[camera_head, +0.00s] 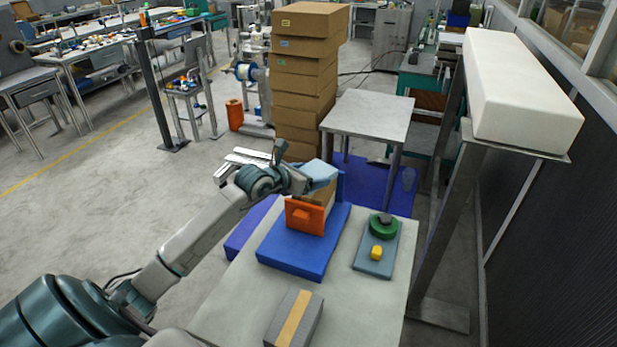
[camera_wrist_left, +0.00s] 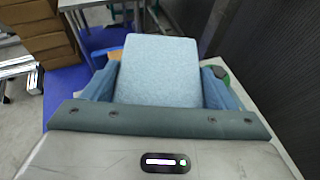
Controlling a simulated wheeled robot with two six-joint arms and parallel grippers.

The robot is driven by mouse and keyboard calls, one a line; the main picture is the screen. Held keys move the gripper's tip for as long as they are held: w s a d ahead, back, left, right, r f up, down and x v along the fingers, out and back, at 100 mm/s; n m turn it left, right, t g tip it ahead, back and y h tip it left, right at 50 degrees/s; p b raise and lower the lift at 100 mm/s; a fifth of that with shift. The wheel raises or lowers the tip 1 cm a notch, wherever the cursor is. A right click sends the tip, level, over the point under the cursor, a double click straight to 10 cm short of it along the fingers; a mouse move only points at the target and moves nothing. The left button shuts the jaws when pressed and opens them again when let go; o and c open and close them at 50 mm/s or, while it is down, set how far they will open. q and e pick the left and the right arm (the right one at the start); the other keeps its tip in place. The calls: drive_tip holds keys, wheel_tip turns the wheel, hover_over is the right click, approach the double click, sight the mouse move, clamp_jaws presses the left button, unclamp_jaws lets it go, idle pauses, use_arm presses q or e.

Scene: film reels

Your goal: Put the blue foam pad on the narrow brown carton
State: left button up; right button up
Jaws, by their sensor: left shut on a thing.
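The light blue foam pad (camera_head: 319,173) is held in my left gripper (camera_head: 303,181), which is shut on it. In the left wrist view the pad (camera_wrist_left: 160,70) sits between the two fingers and fills the space between them. The narrow brown carton (camera_head: 328,196) stands under the pad on a blue block, partly hidden by the pad and an orange piece. I cannot tell whether the pad touches its top. My right gripper is not in view.
The orange piece (camera_head: 304,216) stands in front of the carton on the blue block (camera_head: 296,259). A grey-blue tray (camera_head: 373,264) to the right holds a green roll (camera_head: 383,226) and a yellow piece (camera_head: 377,252). A grey box with a tan stripe (camera_head: 294,319) is at the front.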

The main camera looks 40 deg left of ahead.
use_arm(q)
drive_tip(key=shift+w+a, duration=0.25)
drive_tip(key=shift+w, duration=0.05)
drive_tip(key=shift+a+f, duration=0.1)
drive_tip(key=shift+f, duration=0.1)
wheel_tip(320, 180, down, 2)
drive_tip(key=shift+f+p, duration=0.15)
drive_tip(key=shift+p, duration=0.75)
drive_tip(key=shift+f, duration=0.6)
drive_tip(key=o, duration=0.9)
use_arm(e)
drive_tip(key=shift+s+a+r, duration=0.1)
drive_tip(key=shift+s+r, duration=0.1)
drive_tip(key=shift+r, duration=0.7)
